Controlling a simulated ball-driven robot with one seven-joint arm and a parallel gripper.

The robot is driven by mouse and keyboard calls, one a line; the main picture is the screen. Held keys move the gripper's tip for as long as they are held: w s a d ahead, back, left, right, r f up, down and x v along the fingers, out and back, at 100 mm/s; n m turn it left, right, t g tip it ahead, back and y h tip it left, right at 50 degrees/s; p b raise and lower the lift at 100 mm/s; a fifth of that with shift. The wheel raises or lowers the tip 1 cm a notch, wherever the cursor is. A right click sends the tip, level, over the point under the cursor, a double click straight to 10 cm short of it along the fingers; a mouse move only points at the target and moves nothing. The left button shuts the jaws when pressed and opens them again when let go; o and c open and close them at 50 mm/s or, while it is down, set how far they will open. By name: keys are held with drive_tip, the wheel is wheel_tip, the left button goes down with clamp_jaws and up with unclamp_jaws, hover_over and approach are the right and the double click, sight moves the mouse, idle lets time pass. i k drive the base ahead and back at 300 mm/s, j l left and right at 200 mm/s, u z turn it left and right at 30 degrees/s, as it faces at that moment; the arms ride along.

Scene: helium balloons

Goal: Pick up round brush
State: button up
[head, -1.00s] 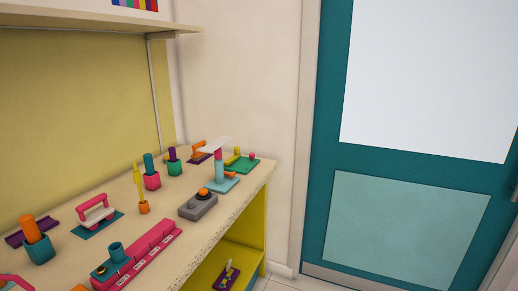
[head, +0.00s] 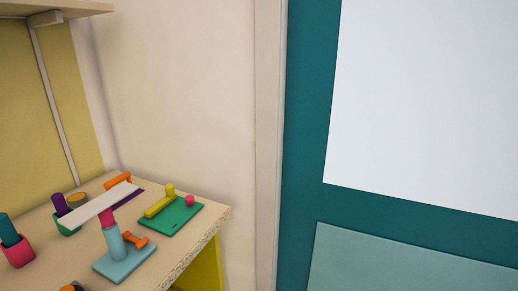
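I cannot tell for sure which thing is the round brush. A pink square pot (head: 20,254) at the left edge holds a teal round stick (head: 9,230). Behind it, a green pot (head: 68,226) holds a purple round stick (head: 60,204), partly hidden by a white flat bar. My gripper is not in view.
The pieces stand on a speckled bench (head: 188,245). A green plate (head: 172,216) with yellow and pink parts lies near its right corner. An orange handle (head: 118,179) is behind the bar. A wall shelf (head: 60,10) overhangs at upper left; a teal door (head: 305,130) stands right.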

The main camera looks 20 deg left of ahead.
sight(57, 199)
drive_tip(key=i+l+u, duration=0.1)
drive_tip(key=i+u, duration=0.35)
drive_tip(key=i+l+u, duration=0.2)
drive_tip(key=u, duration=0.2)
drive_tip(key=i+l+u, duration=0.6)
drive_tip(key=l+u, duration=0.3)
drive_tip(key=j, duration=0.1)
